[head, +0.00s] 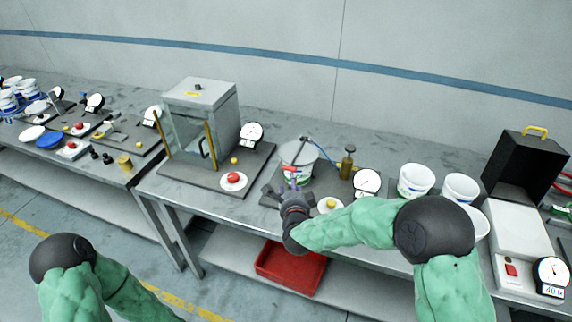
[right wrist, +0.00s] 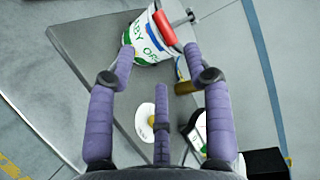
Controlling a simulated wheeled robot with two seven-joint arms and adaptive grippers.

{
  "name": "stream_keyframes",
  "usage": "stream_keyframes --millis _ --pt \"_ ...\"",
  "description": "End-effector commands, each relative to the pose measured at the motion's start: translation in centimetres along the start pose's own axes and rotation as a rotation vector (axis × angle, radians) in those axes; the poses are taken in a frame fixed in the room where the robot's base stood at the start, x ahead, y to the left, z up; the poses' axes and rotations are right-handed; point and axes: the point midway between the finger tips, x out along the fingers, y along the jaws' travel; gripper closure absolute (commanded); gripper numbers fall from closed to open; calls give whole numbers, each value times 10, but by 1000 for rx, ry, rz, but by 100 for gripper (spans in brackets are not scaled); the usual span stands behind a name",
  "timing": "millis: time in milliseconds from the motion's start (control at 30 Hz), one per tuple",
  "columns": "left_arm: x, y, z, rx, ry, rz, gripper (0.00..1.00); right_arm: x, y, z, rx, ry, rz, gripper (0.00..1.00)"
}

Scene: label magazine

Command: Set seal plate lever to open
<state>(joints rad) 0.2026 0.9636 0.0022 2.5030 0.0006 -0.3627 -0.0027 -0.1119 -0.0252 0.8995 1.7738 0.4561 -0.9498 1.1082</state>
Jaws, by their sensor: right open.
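A red lever handle (head: 290,168) shows at the front of a white tub-shaped station (head: 298,153) on a dark base plate. In the right wrist view the red handle (right wrist: 164,27) lies tilted against the white, lettered tub (right wrist: 150,45). My right gripper (head: 285,188) is just in front of the tub and partly overlaps it. In the right wrist view its purple fingers (right wrist: 160,55) are spread and empty, with the handle beyond the tips. I cannot tell whether any finger touches the tub. My left gripper is out of view; only my left arm shows.
A white disc with a yellow button (head: 330,204), a dial gauge (head: 367,182) and a brass post (head: 348,165) stand close by on the right. A glass cabinet (head: 200,125) stands left, white tubs (head: 416,180) right. A red bin (head: 290,268) is below the bench.

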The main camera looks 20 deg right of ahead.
Motion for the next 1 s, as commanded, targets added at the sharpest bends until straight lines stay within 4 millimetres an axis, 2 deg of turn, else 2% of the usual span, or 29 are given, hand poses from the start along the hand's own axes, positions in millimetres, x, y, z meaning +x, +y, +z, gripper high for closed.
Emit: stream_keyframes --millis 167,500,700,1000 --pt "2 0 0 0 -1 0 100 12 -1 0 7 2 -4 49" --pt "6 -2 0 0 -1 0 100 67 0 0 6 2 -3 49" --pt "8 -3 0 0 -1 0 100 93 0 0 4 0 -3 49" --pt "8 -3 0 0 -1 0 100 107 -1 0 4 1 -3 49"
